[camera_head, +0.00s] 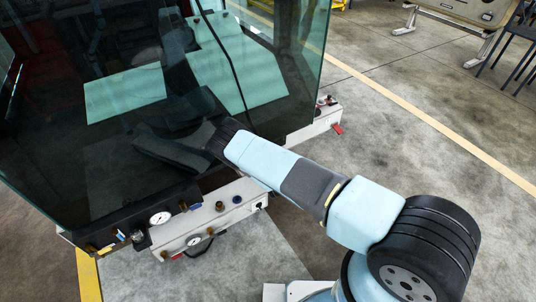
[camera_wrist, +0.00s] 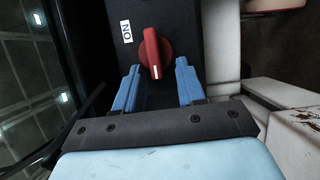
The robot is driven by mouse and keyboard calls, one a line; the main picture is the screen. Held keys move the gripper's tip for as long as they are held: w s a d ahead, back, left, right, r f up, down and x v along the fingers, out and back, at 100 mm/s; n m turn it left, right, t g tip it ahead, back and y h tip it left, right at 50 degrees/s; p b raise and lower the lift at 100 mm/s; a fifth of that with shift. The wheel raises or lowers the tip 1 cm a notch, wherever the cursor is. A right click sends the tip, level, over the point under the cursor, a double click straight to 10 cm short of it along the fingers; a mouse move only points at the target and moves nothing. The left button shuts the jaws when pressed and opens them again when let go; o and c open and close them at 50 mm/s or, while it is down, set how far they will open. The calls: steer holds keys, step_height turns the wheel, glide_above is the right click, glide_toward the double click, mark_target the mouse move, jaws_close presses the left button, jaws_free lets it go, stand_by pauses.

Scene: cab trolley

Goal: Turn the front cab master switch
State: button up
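In the wrist view, the red rotary switch knob (camera_wrist: 153,52) sits on a dark box (camera_wrist: 185,20), with a white pointer mark at its lower end. A white label reading "ON" (camera_wrist: 127,32), turned sideways, is left of the knob. My gripper (camera_wrist: 158,78) is open, its two blue fingers apart with the knob's lower end between and just beyond their tips. I see a gap on both sides; contact is not visible. In the head view my arm reaches to the cab front, and I cannot make out the fingertips or this switch there.
The cab's large dark glass (camera_head: 120,130) fills the left of the head view. Below it runs a light metal ledge (camera_head: 215,215) with gauges (camera_head: 160,217) and fittings. Chairs and a bench (camera_head: 465,10) stand far at the upper right. The floor between is clear.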

steer(key=shift+s, duration=0.1)
steer(key=v, duration=1.3)
steer(key=shift+s, duration=0.35)
steer(key=shift+f, duration=0.1)
